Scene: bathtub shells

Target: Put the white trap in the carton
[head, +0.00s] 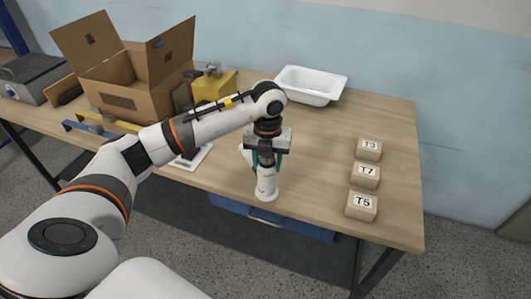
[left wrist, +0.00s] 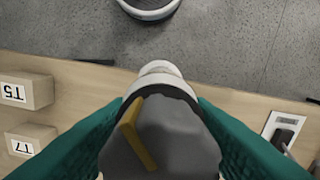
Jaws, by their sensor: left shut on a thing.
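The white trap (head: 266,185) is upright near the front edge of the table, below my left gripper (head: 266,159). The gripper points down, with its teal fingers shut on the upper part of the trap. In the left wrist view, the trap's pale rounded end (left wrist: 158,68) shows beyond the fingers (left wrist: 160,135), with a shaded grey part and a yellow strip between them. I cannot tell whether its base touches the table. The open carton (head: 120,98) stands at the back left with flaps raised. Its floor is hidden. My right gripper is out of view.
A yellow box (head: 228,82) is right of the carton, and a white basin (head: 310,85) is at the back. Blocks T3 (head: 368,150), T7 (head: 365,175) and T5 (head: 361,206) line the right side. A white plate (head: 190,160) lies partly behind my arm.

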